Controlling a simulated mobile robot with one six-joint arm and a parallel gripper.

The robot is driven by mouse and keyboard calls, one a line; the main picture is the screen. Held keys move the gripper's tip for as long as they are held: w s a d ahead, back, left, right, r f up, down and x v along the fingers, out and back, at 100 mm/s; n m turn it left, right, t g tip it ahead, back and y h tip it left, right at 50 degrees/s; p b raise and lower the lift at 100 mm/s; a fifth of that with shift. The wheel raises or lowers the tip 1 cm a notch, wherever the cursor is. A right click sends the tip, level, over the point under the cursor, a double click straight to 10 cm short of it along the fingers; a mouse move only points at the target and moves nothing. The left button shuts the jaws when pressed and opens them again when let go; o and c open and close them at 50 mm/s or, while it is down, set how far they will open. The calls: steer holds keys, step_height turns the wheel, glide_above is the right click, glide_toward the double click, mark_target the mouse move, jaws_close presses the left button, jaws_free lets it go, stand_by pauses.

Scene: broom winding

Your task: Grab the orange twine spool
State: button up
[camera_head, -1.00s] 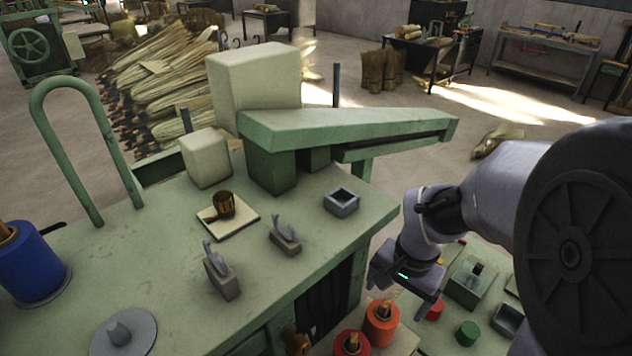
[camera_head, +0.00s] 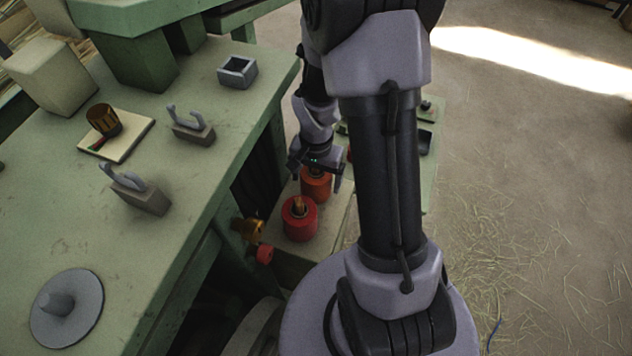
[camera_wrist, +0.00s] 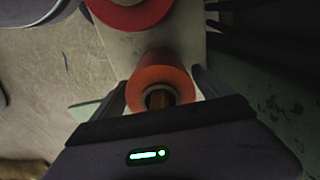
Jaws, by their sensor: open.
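The orange twine spool (camera_head: 317,188) stands upright on a pale shelf beside the green bench, partly hidden under my gripper. In the wrist view the orange spool (camera_wrist: 160,73) shows its round body and a dark core with a brownish centre. My gripper (camera_head: 316,180) is open directly above it, pointing down. In the wrist view the two fingers of my gripper (camera_wrist: 160,80) lie to the left and right of the spool, with gaps showing. I cannot tell how far down the fingertips reach.
A red spool (camera_head: 299,220) stands close beside the orange one and also shows in the wrist view (camera_wrist: 130,10). The green bench (camera_head: 190,235) edge is left of my gripper. A brass-coloured part with a red end (camera_head: 262,252) juts from the bench side.

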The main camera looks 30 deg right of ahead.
steer(key=shift+r, duration=0.1)
steer(key=c, duration=1.7)
steer(key=shift+r, duration=0.1)
